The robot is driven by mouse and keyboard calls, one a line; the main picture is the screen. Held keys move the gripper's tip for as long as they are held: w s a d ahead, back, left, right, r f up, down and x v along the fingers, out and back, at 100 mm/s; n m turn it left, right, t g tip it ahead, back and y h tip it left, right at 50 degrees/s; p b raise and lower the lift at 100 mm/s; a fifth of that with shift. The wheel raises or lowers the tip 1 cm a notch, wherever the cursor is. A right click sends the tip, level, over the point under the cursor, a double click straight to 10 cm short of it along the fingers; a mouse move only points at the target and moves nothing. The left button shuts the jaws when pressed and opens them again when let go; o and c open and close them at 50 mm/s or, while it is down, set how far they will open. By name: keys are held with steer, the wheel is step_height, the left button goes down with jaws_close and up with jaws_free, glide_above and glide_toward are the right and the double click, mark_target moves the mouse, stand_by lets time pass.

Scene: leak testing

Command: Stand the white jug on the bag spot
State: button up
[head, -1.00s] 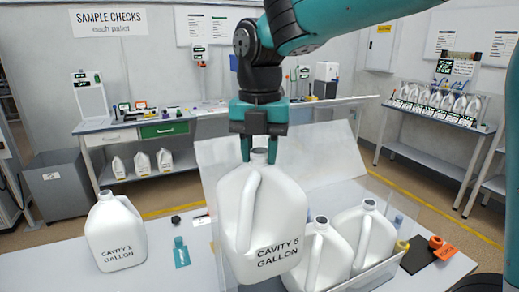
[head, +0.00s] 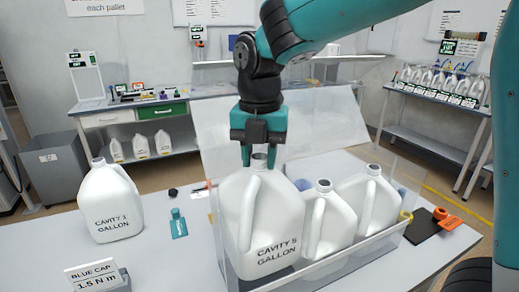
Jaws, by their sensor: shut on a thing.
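My gripper (head: 259,156) is shut on the neck of a white jug (head: 262,215) marked "CAVITY 5 GALLON". The jug hangs upright beneath it at the left end of a clear-walled box (head: 352,262). Its lower part shows at the box's front wall; I cannot tell whether its base touches anything. Two other white jugs, a middle one (head: 325,222) and a right one (head: 368,208), stand upright in the box. Another white jug (head: 110,203), marked "CAVITY 1 GALLON", stands on the table at left. I cannot make out a marked bag spot.
The table (head: 165,262) has free room at left. A teal tag (head: 179,225) and a dark cap (head: 173,192) lie there. A "BLUE CAP" sign (head: 95,277) stands at front left. The box's raised clear lid (head: 330,125) is behind. An orange item (head: 447,221) lies at right.

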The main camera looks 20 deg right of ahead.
step_height(320, 180, down, 10)
steer(key=b, duration=0.5)
steer(key=shift+r, duration=0.15)
steer(key=shift+f+b, duration=0.45)
steer(key=shift+b, duration=0.05)
steer(key=o, duration=1.2)
steer(key=shift+r, duration=0.15)
step_height(320, 180, up, 17)
steer(key=shift+r, duration=0.1)
steer(key=s+a+f+m+y, duration=0.2)
steer(key=s+f+m, duration=0.6)
steer(key=m, duration=0.3)
steer(key=s+a+f+m+y, duration=0.2)
steer(key=s+f+m, duration=0.5)
steer(key=s+m, duration=0.3)
steer(key=shift+s+a+f+m, duration=0.4)
steer(key=shift+m, duration=0.2)
